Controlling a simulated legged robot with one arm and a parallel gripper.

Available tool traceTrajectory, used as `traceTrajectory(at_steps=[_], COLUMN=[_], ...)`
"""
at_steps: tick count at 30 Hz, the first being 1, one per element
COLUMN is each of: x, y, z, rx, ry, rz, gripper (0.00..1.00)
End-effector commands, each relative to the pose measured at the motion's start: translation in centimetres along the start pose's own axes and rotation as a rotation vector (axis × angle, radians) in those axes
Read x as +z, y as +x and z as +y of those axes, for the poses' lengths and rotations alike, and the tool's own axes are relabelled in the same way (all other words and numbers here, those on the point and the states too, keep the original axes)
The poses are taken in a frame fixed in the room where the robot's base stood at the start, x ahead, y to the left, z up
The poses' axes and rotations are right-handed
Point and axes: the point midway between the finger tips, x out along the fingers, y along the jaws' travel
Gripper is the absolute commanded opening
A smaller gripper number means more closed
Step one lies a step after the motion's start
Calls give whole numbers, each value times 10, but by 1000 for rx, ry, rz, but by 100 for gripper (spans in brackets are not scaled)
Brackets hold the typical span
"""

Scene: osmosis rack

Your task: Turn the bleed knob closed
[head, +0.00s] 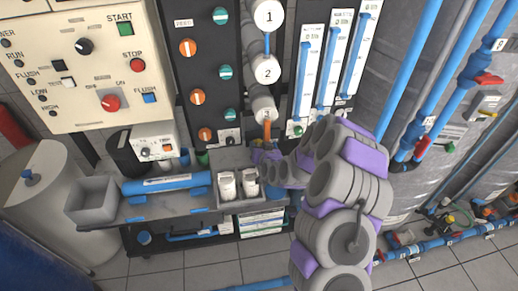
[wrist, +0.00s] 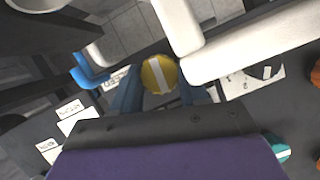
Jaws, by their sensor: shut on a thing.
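The bleed knob (wrist: 159,75) is round and yellow with a white stripe across its face, seen in the wrist view. The stripe runs nearly up and down in that picture, tilted slightly. My gripper (wrist: 160,92) has its two blue fingers on either side of the knob and is shut on it. A partly covered printed label lies just left of the knob. In the head view my gripper (head: 264,154) is at the dark panel's lower right, below the orange pipe end; the knob is hidden there.
White pipes (wrist: 215,55) pass close to the knob in the wrist view. Flow meters (head: 327,70) stand above my arm. A control panel (head: 70,60) is at left.

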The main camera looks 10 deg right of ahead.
Motion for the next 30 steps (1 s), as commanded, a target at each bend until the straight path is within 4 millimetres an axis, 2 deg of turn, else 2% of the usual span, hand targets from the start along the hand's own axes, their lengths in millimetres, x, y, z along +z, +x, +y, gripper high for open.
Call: traceTrajectory(at_steps=[15,30], x=[4,5], y=[0,1], z=[4,4], rx=[-125,-167], ry=[314,414], rz=[-6,-10], gripper=[13,13])
